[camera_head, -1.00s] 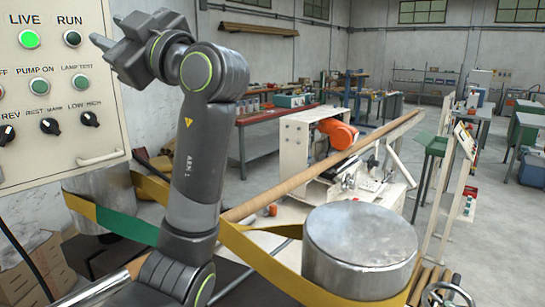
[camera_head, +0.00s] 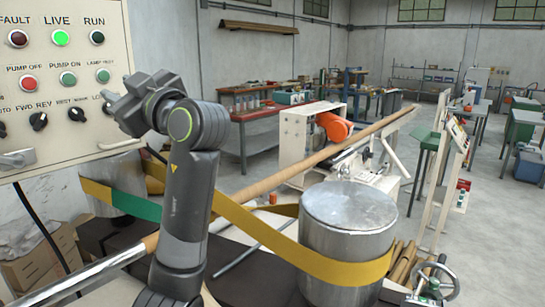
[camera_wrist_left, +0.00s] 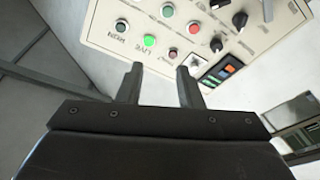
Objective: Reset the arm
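My left arm rises in the middle left of the head view, its gripper (camera_head: 112,108) folded toward the control panel (camera_head: 58,75). The gripper overlaps the panel's lower right corner in the picture; I cannot tell the gap between them. In the left wrist view the two fingers (camera_wrist_left: 158,78) stand apart with nothing between them. The panel (camera_wrist_left: 165,28) lies beyond them there, with a lit green LIVE button (camera_wrist_left: 149,40). My right gripper is in neither view.
A metal drum (camera_head: 348,225) with a yellow belt (camera_head: 265,235) stands right of my arm. A long brown tube (camera_head: 300,165) runs back to a white machine with an orange part (camera_head: 333,127). A red-topped bench (camera_head: 270,120) stands behind.

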